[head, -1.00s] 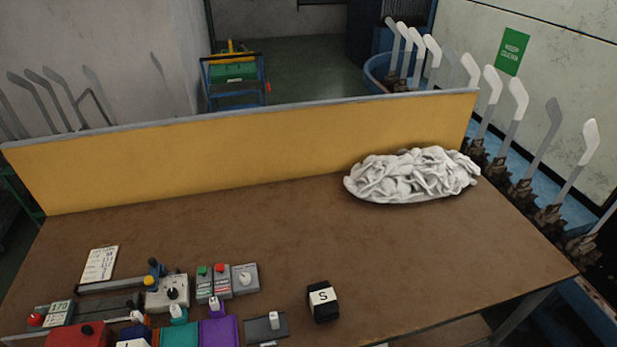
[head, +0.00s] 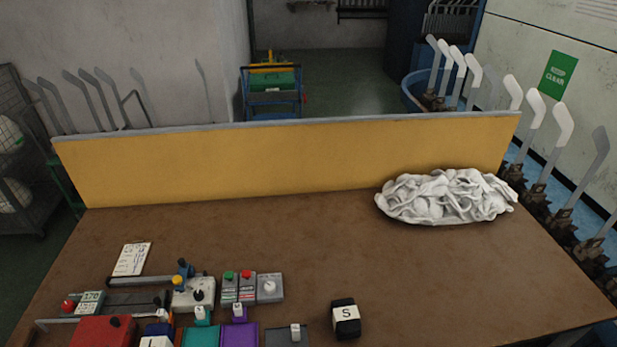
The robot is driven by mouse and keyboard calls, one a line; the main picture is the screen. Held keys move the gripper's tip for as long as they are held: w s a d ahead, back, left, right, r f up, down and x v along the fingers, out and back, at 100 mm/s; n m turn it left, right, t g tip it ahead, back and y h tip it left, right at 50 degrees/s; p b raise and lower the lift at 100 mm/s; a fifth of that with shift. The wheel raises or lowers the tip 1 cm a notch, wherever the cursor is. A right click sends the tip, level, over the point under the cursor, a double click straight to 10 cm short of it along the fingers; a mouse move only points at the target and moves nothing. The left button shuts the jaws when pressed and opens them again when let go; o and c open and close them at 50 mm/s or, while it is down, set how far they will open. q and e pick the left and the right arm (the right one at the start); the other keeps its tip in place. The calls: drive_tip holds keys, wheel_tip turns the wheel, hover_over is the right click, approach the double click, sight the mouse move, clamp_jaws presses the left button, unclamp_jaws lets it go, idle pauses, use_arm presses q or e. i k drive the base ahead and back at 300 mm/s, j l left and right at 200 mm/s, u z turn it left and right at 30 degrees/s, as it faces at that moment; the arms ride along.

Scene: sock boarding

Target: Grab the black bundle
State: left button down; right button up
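The black bundle (head: 346,332) sits on the brown table (head: 300,246) near its front edge, right of the controls. It is a small black block with a white band marked "S" around it. It stands alone and nothing touches it. Neither of my grippers shows in the head view.
A pile of white socks (head: 446,197) lies at the back right, before a yellow board (head: 290,162). Control boxes (head: 194,294), a white card (head: 132,259) and red (head: 103,331), teal and purple blocks crowd the front left. The table's middle is clear. Boarding forms (head: 562,125) line the right.

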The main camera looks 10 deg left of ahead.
sight(345, 315)
drive_tip(key=k+z, duration=0.15)
drive_tip(key=z, duration=0.25)
drive_tip(key=k+z, duration=0.15)
drive_tip(key=z, duration=0.25)
drive_tip(key=k+l+z, duration=0.15)
drive_tip(key=z, duration=0.2)
